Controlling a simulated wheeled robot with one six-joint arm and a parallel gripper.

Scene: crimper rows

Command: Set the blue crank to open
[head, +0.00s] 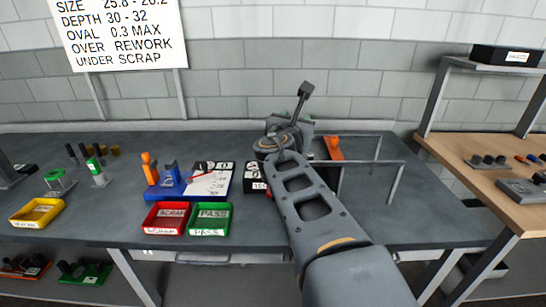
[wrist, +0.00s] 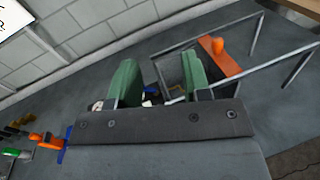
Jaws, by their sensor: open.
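No blue crank shows clearly in either view. In the wrist view a small dark-blue patch (wrist: 176,91) sits low between the fingers, mostly hidden, and I cannot tell what it is. My gripper (wrist: 160,78) has two green fingers standing apart, with nothing seen gripped between them. In the head view my arm reaches over the bench and hides what lies behind it. An orange handle (head: 334,148) stands just right of my arm's end; it also shows in the wrist view (wrist: 218,47), beyond the right finger, apart from it.
A metal rail frame (head: 378,162) borders the area right of my arm. A blue fixture (head: 184,191) with orange and blue uprights stands left, behind red (head: 165,218) and green (head: 210,219) trays. A yellow tray (head: 37,212) lies far left. Bench space right of the rails is clear.

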